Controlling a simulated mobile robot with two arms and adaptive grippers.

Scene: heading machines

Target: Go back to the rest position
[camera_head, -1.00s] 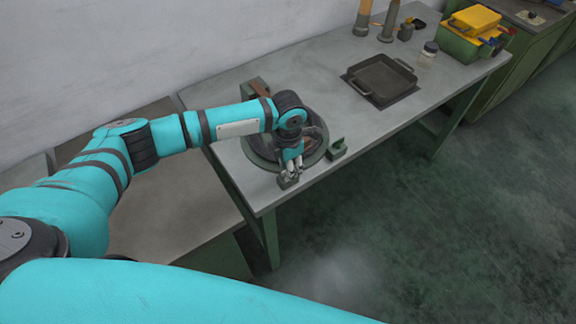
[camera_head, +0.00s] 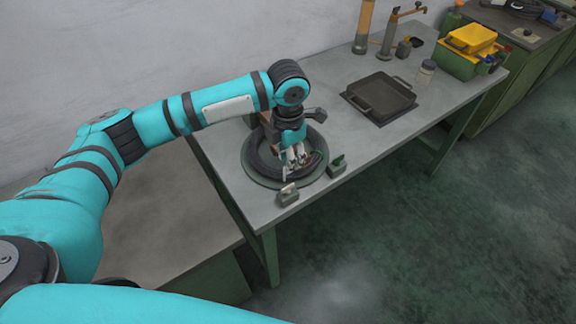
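My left gripper (camera_head: 297,160) hangs from the teal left arm, pointing down over a round dark dish (camera_head: 256,172) near the front left of the bench. Its pale fingers look a little apart, with nothing seen between them. The dish is partly hidden behind the gripper. A small grey-green block (camera_head: 288,195) stands at the bench's front edge, just in front of the dish and clear of the fingers. My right gripper is out of view.
A second small green block (camera_head: 337,165) sits right of the dish. A dark square tray (camera_head: 380,97), a small jar (camera_head: 426,72), upright cylinders (camera_head: 388,36) and a green crate (camera_head: 456,64) with yellow items stand farther along the grey bench (camera_head: 330,122).

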